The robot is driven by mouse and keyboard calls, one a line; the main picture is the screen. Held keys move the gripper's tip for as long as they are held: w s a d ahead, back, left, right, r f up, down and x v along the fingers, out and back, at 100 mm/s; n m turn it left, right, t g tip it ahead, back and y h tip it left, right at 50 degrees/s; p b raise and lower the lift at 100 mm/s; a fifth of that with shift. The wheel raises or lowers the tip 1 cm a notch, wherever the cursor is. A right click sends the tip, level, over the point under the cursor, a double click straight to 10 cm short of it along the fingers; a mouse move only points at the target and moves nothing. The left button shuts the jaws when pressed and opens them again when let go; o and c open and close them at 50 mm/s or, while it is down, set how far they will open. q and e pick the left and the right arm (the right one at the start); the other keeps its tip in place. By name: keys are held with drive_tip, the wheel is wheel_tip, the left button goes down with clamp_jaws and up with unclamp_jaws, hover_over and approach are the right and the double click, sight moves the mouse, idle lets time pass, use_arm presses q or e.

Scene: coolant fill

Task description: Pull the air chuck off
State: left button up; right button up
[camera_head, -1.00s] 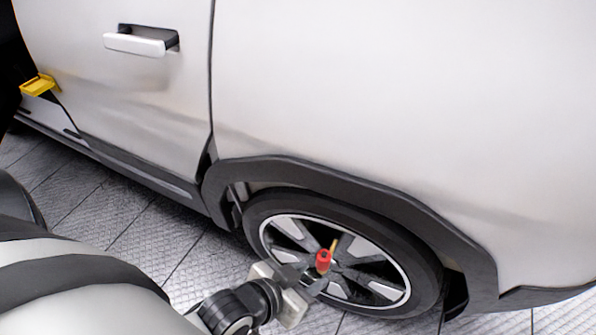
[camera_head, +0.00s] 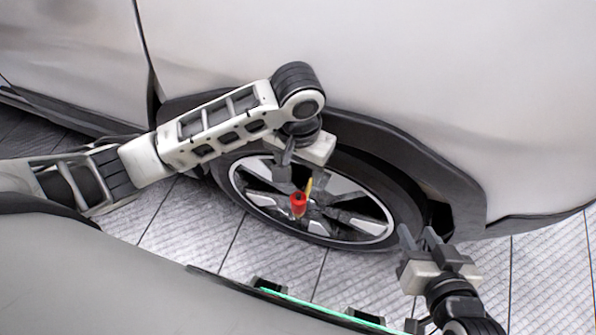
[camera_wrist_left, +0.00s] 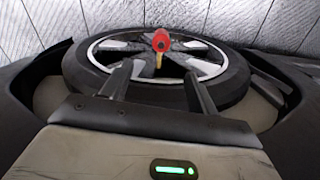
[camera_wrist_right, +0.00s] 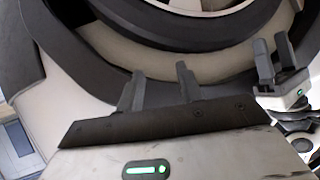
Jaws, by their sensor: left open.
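The air chuck (camera_head: 299,203) is red with a brass-coloured stem and stands at the wheel (camera_head: 245,188), in front of its spokes. Whether it is attached there cannot be told. My left gripper (camera_head: 296,180) reaches over from the left, just above the chuck, fingers apart. In the left wrist view the chuck (camera_wrist_left: 161,41) lies beyond the open fingers (camera_wrist_left: 158,68), roughly centred between them and not clasped. My right gripper (camera_head: 420,238) is at the lower right of the wheel, fingers apart and empty. The right wrist view shows its empty fingers (camera_wrist_right: 160,74) in front of the tyre.
The white car's body (camera_head: 400,70) and dark wheel arch (camera_head: 440,175) rise close behind my left arm. The tiled floor (camera_head: 185,235) is clear in front of the wheel. My left gripper (camera_wrist_right: 272,62) also shows at the right of the right wrist view.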

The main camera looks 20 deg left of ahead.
sight(298, 198)
use_arm(q)
wheel_tip(298, 198, down, 14)
drive_tip(key=b, duration=0.4)
drive_tip(key=shift+a, duration=0.15)
drive_tip(key=shift+f, duration=0.9)
use_arm(e)
drive_tip(key=shift+w+f+t, duration=0.1)
drive_tip(key=shift+f+t, duration=0.2)
drive_tip(key=shift+f, duration=0.45)
use_arm(q)
drive_tip(key=c, duration=1.1)
drive_tip(key=shift+o, duration=1)
use_arm(e)
drive_tip(key=shift+f, duration=0.1)
use_arm(q)
drive_tip(key=shift+r+p, duration=0.3)
use_arm(e)
drive_tip(key=shift+a+r, duration=0.1)
drive_tip(key=shift+r, duration=0.35)
